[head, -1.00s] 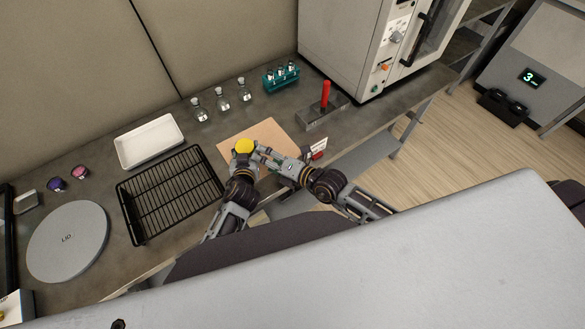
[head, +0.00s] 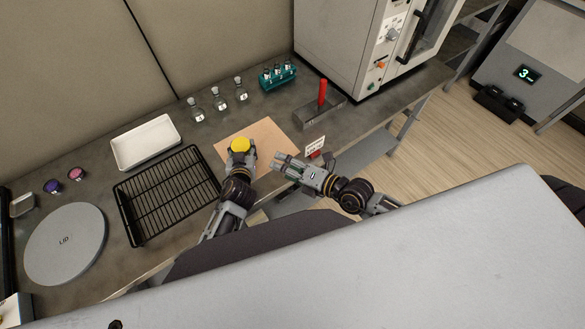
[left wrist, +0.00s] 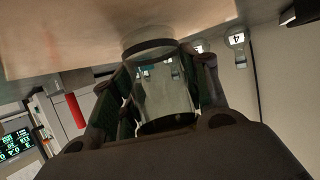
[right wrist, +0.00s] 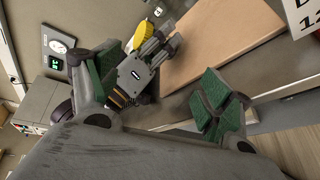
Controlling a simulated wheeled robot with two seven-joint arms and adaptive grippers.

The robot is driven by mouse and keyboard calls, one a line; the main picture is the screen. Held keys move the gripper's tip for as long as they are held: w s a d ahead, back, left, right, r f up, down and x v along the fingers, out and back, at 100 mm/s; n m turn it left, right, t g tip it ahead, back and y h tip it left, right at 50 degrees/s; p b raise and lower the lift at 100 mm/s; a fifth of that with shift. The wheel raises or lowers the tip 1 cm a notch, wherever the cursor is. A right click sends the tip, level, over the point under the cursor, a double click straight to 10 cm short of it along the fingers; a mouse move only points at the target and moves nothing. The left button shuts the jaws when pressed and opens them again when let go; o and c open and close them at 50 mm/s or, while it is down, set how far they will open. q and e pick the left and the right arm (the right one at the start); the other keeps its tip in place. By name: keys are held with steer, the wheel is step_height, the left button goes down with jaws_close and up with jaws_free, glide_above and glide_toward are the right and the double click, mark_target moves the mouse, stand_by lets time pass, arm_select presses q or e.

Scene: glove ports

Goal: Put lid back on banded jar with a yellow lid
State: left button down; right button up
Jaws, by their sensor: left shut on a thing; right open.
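The yellow lid (head: 240,145) sits at the top of the jar, above the tan board (head: 268,136), in the head view. The lid also shows in the right wrist view (right wrist: 143,32). The clear glass jar (left wrist: 163,90) with a dark band shows in the left wrist view. My left gripper (head: 240,157) is shut around the jar, one finger on each side. The jar's base is close to the board; I cannot tell whether they touch. How fully the lid seats is hidden. My right gripper (head: 279,165) is open and empty, to the right of the jar and apart from it.
A black wire rack (head: 165,195) and a white tray (head: 146,142) stand left. Several small flasks (head: 219,99) and a teal tube rack (head: 277,76) stand behind. A small sign (head: 315,145) is near the front edge. The board's right part is clear.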

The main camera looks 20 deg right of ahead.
steer(key=shift+v, duration=1.15)
arm_select(q)
steer(key=c, duration=0.7)
jaws_free()
steer(key=shift+s, duration=0.15)
steer(key=shift+v, duration=5.85)
steer(key=shift+r, duration=0.1)
